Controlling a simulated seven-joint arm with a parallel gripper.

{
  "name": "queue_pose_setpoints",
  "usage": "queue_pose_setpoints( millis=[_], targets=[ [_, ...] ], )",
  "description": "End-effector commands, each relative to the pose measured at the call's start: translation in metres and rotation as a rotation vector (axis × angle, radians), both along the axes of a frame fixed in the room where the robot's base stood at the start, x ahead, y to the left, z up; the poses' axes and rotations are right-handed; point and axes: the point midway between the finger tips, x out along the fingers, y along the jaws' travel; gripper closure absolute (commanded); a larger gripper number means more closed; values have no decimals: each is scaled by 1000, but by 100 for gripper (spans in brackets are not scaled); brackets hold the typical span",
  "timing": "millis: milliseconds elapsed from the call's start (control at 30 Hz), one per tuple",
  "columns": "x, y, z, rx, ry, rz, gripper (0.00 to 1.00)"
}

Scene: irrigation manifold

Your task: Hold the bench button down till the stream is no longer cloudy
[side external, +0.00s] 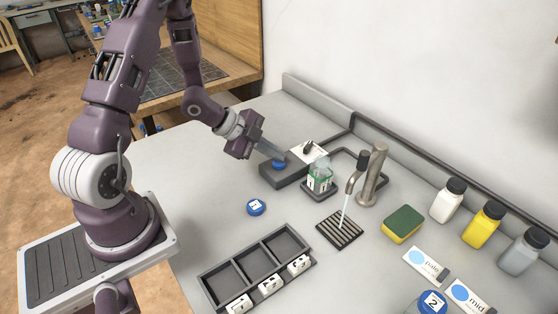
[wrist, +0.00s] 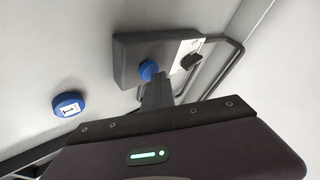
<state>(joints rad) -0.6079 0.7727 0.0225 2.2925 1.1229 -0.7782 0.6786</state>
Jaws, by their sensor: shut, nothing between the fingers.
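The blue bench button (side external: 279,164) sits on a dark grey box (side external: 290,174) on the bench. My gripper (side external: 274,154) is shut and empty, with its fingertips at the top of the button; they appear to touch it. In the wrist view the fingers (wrist: 157,88) reach up to the blue button (wrist: 148,69) and hide part of it. How far the button is pressed down I cannot tell. The tap (side external: 372,175) runs a thin stream (side external: 344,210) onto a dark drain grate (side external: 340,230). The stream looks pale whitish; its cloudiness is hard to judge at this size.
A bottle with green contents (side external: 319,178) stands right of the button box. A blue lid marked 1 (side external: 256,207) lies in front. A three-compartment tray (side external: 257,265), a sponge (side external: 403,224) and several capped bottles (side external: 484,224) stand around. Bench left of the box is clear.

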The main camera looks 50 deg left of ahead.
Motion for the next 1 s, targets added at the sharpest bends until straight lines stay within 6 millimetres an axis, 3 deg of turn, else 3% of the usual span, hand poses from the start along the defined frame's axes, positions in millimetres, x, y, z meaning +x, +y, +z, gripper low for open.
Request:
queue_pose_setpoints(
  millis=[300,633,1000],
  targets=[
    [0,0,17,1,-1,-1,100],
    [0,0,20,0,-2,-1,100],
    [1,0,57,2,-4,-1,100]
  ],
)
